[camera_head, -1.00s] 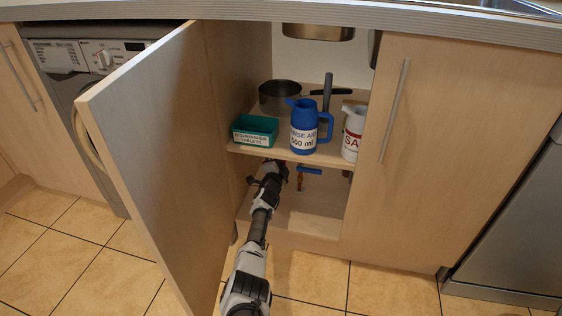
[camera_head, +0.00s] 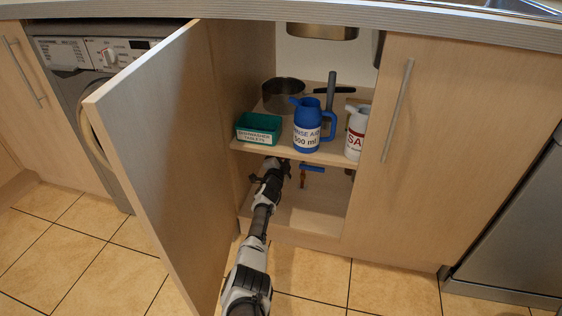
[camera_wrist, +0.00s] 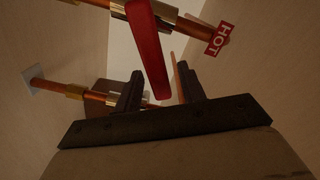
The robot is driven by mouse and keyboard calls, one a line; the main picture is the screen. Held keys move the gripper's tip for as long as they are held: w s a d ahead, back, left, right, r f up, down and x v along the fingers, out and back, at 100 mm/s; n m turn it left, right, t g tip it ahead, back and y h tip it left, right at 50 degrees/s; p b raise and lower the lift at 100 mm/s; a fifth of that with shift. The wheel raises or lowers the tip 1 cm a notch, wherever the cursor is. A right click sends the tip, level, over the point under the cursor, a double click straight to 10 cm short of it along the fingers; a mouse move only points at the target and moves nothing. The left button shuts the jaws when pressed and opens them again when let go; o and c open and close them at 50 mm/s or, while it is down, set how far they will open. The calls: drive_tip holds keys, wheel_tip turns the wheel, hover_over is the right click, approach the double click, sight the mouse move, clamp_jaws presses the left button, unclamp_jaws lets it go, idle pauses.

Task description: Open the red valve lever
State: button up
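The red valve lever (camera_wrist: 148,48) hangs down from a brass and copper pipe in the wrist view. Its lower end lies in the gap between the two dark fingers of my gripper (camera_wrist: 159,68). The fingers are apart, with a gap showing on the lever's right; I cannot tell whether either finger touches it. In the head view my gripper (camera_head: 282,167) reaches into the open cupboard, under the shelf. The red lever is not discernible there. A blue lever (camera_head: 312,169) on a copper pipe is to the right of my gripper.
A red HOT tag (camera_wrist: 217,39) hangs by the pipe. The shelf (camera_head: 285,152) above my gripper holds a green box (camera_head: 259,128), a blue jug (camera_head: 307,125), a white container (camera_head: 356,133) and a pot (camera_head: 283,95). The open door (camera_head: 165,165) stands left of my arm.

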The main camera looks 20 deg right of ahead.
drive_tip(key=p+v, duration=1.3)
drive_tip(key=p, duration=0.1)
drive_tip(key=shift+s+a, duration=0.25)
drive_tip(key=shift+s, duration=0.05)
drive_tip(key=shift+a, duration=0.1)
